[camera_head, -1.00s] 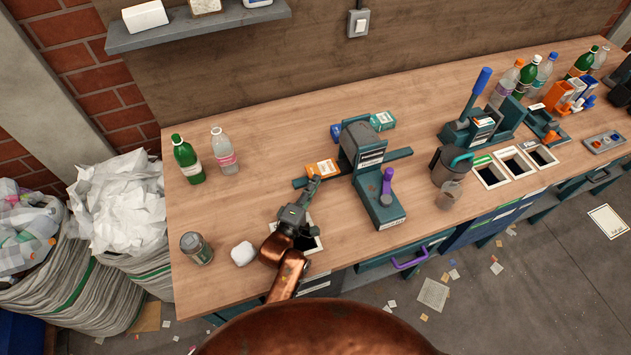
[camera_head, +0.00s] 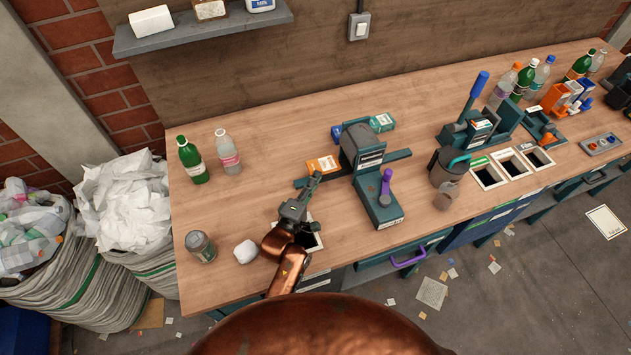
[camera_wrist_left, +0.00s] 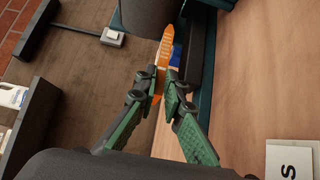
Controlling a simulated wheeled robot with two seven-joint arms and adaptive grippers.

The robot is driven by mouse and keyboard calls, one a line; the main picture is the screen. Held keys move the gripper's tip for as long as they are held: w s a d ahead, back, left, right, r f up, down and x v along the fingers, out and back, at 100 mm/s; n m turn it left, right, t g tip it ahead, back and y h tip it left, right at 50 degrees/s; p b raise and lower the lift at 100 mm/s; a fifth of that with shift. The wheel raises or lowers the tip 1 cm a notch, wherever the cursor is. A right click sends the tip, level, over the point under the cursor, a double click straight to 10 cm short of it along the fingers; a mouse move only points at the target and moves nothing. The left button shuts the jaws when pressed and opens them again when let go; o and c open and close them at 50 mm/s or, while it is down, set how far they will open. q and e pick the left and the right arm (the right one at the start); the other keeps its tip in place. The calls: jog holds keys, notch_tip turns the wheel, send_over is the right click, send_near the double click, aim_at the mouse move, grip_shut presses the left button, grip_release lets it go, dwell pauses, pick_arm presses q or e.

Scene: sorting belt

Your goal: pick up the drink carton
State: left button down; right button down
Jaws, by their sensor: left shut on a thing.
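The orange and white drink carton (camera_head: 323,164) lies by the left end of the teal and grey press on the bench. My left gripper (camera_head: 316,179) reaches it from the near side and is shut on its near end. In the left wrist view the fingers (camera_wrist_left: 161,80) pinch the thin orange edge of the carton (camera_wrist_left: 166,48) from both sides. Part of the carton is hidden between the fingers. It appears to be at bench height; whether it is lifted I cannot tell. My right gripper is not in view.
A green bottle (camera_head: 192,160) and a clear bottle (camera_head: 228,153) stand left. The bench between them and the carton is clear.

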pick_arm(q)
jog(key=shift+s+a+r, duration=0.1)
jog(key=shift+s+a, duration=0.05)
jog(key=shift+s, duration=0.1)
jog(key=s+a+r+p, duration=0.2)
jog(key=s+a+p, duration=0.1)
jog(key=s+p, duration=0.2)
jog(key=s+a+r+p, duration=0.2)
jog(key=s+a+p, duration=0.1)
jog(key=s+p, duration=0.3)
jog(key=shift+s+r, duration=0.35)
jog(key=shift+s, duration=0.15)
jog(key=shift+a+r, duration=0.1)
dwell(0.6)
